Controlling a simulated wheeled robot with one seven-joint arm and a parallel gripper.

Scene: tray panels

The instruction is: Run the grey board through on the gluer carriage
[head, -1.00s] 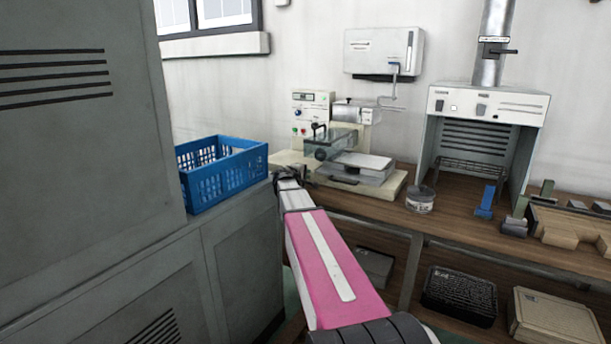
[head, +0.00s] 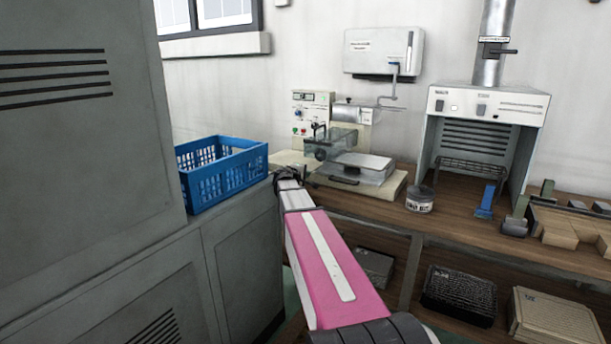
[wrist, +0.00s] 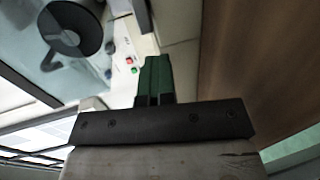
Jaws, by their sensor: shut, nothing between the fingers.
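The gluer is a cream bench machine with a control panel (head: 312,112), a clear guard with a dark round knob (head: 319,154), and a low carriage with a dark front handle (head: 343,180). A flat pale grey slab (head: 366,162) lies on the carriage; I cannot tell whether it is the board. My gripper (wrist: 155,72) is shut and empty, its green fingertips together in the wrist view. It is at the machine's front left corner, largely hidden by my arm in the head view. The knob also shows close by in the wrist view (wrist: 70,27), left of the fingers.
A blue crate (head: 222,172) stands on the grey cabinet (head: 235,240) at left. A round tin (head: 420,199) is right of the machine on the wooden bench (head: 455,213). A vented hood (head: 487,105) and wooden blocks (head: 560,232) are farther right. Boxes (head: 458,292) fill the lower shelf.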

